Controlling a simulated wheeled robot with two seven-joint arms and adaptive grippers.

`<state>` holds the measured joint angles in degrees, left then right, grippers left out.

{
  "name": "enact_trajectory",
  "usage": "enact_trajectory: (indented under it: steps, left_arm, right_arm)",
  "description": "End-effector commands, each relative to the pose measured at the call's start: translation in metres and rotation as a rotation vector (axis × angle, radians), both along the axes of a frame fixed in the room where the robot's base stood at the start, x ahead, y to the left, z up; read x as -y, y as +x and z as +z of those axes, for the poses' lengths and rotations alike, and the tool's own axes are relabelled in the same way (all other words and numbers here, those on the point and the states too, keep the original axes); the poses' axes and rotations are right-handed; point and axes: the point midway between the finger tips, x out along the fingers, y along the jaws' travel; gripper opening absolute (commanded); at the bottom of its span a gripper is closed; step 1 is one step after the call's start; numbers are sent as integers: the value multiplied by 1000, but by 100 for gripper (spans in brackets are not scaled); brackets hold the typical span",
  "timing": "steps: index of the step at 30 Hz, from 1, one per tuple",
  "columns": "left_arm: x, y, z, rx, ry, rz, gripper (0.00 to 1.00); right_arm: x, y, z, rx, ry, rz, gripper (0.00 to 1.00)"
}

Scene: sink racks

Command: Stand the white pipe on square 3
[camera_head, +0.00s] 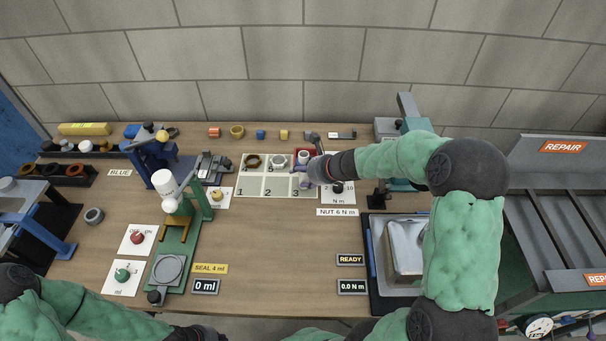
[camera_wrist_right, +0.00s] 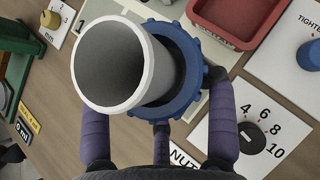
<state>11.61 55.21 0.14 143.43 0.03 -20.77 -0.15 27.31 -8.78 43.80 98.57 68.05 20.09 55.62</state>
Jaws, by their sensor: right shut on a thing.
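The white pipe (camera_wrist_right: 115,65) is upright, its open top end facing the camera in the right wrist view. A blue toothed ring (camera_wrist_right: 188,70) shows around or behind the pipe; I cannot tell which. My right gripper (camera_head: 303,174) is shut on the pipe, its purple fingers at either side; where they touch is partly hidden. Square 3 (camera_head: 304,191) is on the white board, just below the gripper. My left arm runs along the bottom left; its dark end (camera_head: 195,333) is cut off.
A brown ring (camera_head: 253,161) and a grey ring (camera_head: 279,161) sit in the board's back row. A green press stand (camera_head: 180,245) with a white bottle (camera_head: 164,183) stands left. A dial card (camera_head: 342,193) lies right of the board. The table front centre is clear.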

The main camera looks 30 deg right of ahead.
Motion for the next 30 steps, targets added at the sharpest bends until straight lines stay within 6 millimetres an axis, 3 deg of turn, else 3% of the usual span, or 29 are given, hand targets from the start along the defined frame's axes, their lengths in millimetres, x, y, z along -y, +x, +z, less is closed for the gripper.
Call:
enact_trajectory:
  steps: [4,5,7,20,30]
  left_arm:
    - [0,0,-5,0,0,0,0]
    - [0,0,-4,0,0,0,0]
    - [0,0,-3,0,0,0,0]
    - [0,0,-2,0,0,0,0]
    - [0,0,21,0,0,0,0]
  right_arm:
    - [0,0,-5,0,0,0,24]
    - [0,0,-4,0,0,0,64]
    - [0,0,-4,0,0,0,83]
    - [0,0,-2,0,0,0,83]
    - [3,1,20,0,1,6,83]
